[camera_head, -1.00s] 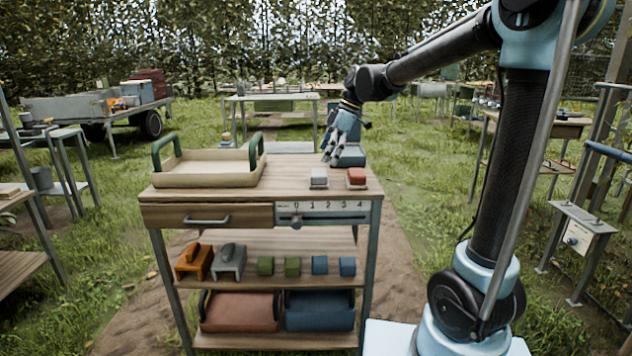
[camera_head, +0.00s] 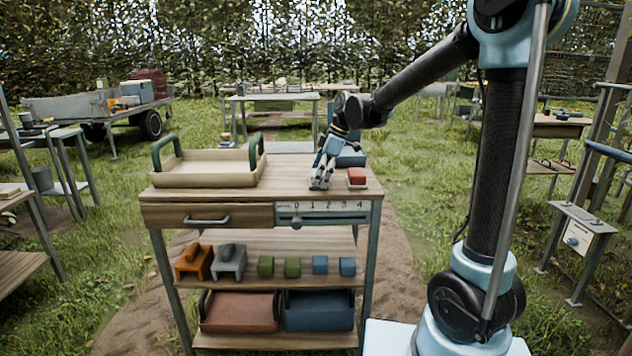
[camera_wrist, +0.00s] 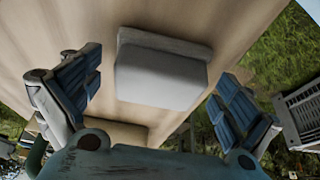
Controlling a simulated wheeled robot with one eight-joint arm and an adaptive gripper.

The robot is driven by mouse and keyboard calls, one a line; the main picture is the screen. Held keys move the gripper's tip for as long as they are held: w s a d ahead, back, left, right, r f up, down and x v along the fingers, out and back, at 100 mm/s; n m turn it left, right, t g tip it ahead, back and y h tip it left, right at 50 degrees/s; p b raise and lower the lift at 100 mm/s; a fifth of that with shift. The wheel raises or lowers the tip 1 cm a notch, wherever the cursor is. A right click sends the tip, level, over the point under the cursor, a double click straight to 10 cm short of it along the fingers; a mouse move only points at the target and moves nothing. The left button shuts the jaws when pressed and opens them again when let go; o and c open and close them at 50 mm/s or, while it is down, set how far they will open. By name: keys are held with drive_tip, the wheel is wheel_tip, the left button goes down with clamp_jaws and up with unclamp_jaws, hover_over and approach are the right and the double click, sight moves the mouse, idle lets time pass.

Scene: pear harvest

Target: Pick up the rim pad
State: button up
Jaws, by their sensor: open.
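A pale grey block-shaped pad (camera_wrist: 160,75), which I take for the rim pad, lies on the wooden top of the cart. My gripper (camera_head: 321,183) is over the front right part of the cart top and hides this pad in the head view. In the wrist view my gripper (camera_wrist: 158,88) is open, with one blue ribbed finger on each side of the pad. A gap shows between the pad and each finger.
A beige tray (camera_head: 208,180) with green handles fills the left of the cart top (camera_head: 290,184). A blue-grey box (camera_head: 350,157) stands at the back right. Below are a drawer (camera_head: 207,216), a numbered scale (camera_head: 325,212) and shelves with coloured blocks and bins.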

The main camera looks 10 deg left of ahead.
drive_tip(key=c, duration=1.3)
drive_tip(key=shift+o, duration=0.2)
wheel_tip(320, 180, up, 10)
drive_tip(key=shift+r, duration=0.1)
drive_tip(key=o, duration=0.5)
drive_tip(key=shift+c, duration=1.4)
